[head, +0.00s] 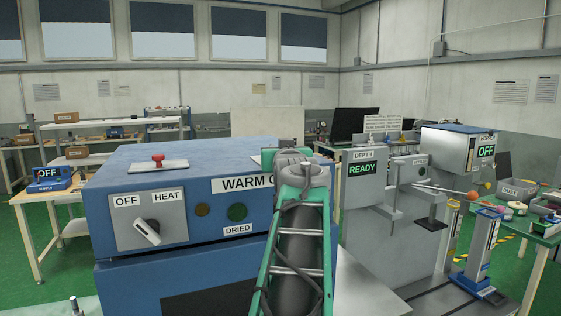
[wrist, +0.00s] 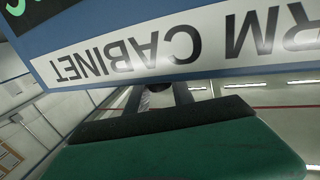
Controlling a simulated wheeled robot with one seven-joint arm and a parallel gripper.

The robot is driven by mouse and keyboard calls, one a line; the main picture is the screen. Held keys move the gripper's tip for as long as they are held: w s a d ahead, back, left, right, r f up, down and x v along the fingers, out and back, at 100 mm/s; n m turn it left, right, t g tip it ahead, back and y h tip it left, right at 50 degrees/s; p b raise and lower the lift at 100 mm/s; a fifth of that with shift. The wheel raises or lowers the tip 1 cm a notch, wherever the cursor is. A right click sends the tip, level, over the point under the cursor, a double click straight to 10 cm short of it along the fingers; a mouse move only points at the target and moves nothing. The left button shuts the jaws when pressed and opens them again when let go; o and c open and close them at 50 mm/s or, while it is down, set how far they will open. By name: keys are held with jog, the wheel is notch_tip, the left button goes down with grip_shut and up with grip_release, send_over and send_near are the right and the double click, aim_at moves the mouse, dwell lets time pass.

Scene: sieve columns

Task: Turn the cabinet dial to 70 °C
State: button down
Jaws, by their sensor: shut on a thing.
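The blue warm cabinet (head: 190,165) stands close in front of me. In the head view my own green and grey arm covers the right part of its front, and neither the dial nor my gripper shows there. In the wrist view, which is upside down, the WARM CABINET sign (wrist: 170,50) fills the top. My gripper (wrist: 158,92) is at the cabinet front by the sign's edge, its two dark fingers reaching in. They are shut on a small dark thing, seemingly the dial (wrist: 159,86), mostly hidden. Its scale and pointer cannot be read.
An OFF/HEAT switch (head: 147,232) with a tilted white handle is on the cabinet's left front. A brown lamp (head: 202,210) and a green DRIED lamp (head: 237,212) sit beside it. A depth stand reading READY (head: 362,170) stands close on the right of my arm.

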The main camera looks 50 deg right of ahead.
jog(key=shift+s+n+t+y, duration=0.1)
jog(key=shift+n+t+y, duration=1.35)
jog(key=shift+y, duration=0.45)
jog(key=c, duration=1.1)
grip_release()
jog(key=shift+c, duration=0.2)
jog(key=b+v, duration=0.1)
jog(key=v, duration=0.6)
jog(key=shift+s+a+b, duration=0.15)
jog(key=shift+s+b, duration=0.15)
jog(key=shift+b, duration=0.1)
